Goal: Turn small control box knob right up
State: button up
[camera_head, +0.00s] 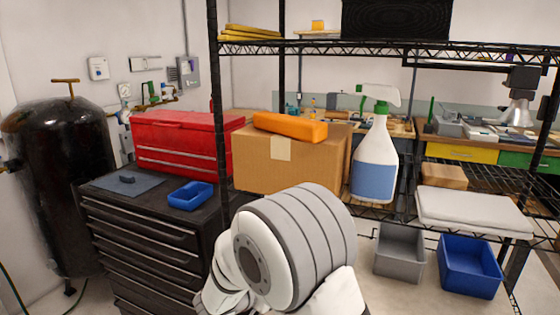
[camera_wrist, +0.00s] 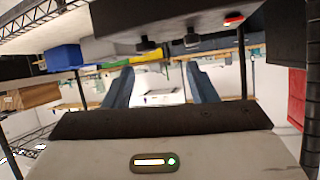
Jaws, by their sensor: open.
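In the wrist view, a dark box (camera_wrist: 185,18) fills the top centre, with two small black knobs (camera_wrist: 145,46) (camera_wrist: 192,40) and a red button or light (camera_wrist: 233,20) on it. It looks like the small control box. My gripper (camera_wrist: 160,75) is open; its two blue-grey fingers stand apart with nothing visible between them. The knobs appear above the gap between the fingers, and I see no contact. The knobs' pointer angles are too small to read. In the head view I cannot make out this box or my gripper; my white and grey arm covers the lower centre.
The wrist picture appears upside down. In the head view, a cardboard box (camera_head: 275,166) and spray bottle (camera_head: 374,165) stand behind my arm. A red toolbox (camera_head: 180,145) and blue tray (camera_head: 191,195) sit on the black tool chest (camera_head: 140,240). Dark shelf posts (camera_head: 222,120) stand close by.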

notch_tip(320, 180, up, 13)
jog(key=s+d+n+y+p, duration=0.1)
jog(key=d+n+y+p, duration=0.3)
jog(key=y, duration=0.6)
jog(key=s+d+r+n+g+h+p, duration=0.1)
jog(key=s+d+g, duration=0.3)
jog(key=s, duration=0.8)
jog(key=s+d+r+n+g+h+p, duration=0.1)
jog(key=s+d+n+g, duration=0.2)
jog(key=s+d, duration=0.6)
jog(key=s+g, duration=0.1)
jog(key=s, duration=0.2)
jog(key=shift+s+r, duration=0.35)
jog(key=shift+d, duration=0.1)
